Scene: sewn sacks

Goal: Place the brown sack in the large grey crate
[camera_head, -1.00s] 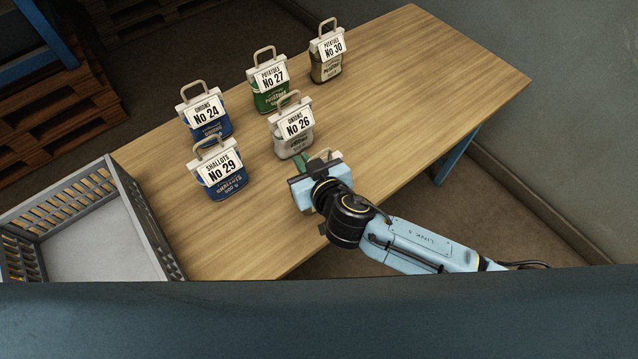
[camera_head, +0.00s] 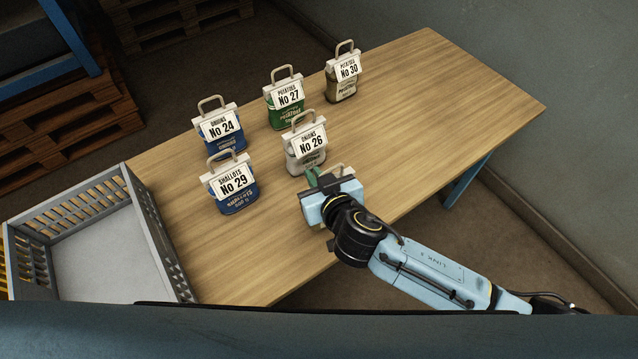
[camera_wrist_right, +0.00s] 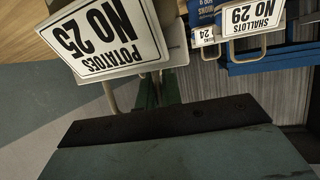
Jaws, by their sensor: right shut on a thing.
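The brown sack (camera_head: 342,91), labelled Potatoes No 30, stands upright at the back of the table, away from my right gripper. The large grey crate (camera_head: 158,238) is at the left end of the table; its inside looks empty. My right gripper (camera_head: 322,185) is low over the table's near side, in front of the white sack No 26. It is shut on a sack whose card (camera_wrist_right: 103,37) reads Potatoes No 25 in the right wrist view. A green patch shows beside the gripper, but most of that sack is hidden. My left gripper is not in view.
Other sacks stand close together: blue No 24 (camera_head: 222,139), blue No 29 (camera_head: 239,202), green No 27 (camera_head: 288,117) and white No 26 (camera_head: 308,161). The right part of the table (camera_head: 440,110) is clear. Wooden pallets (camera_head: 70,130) lie beyond the table at left.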

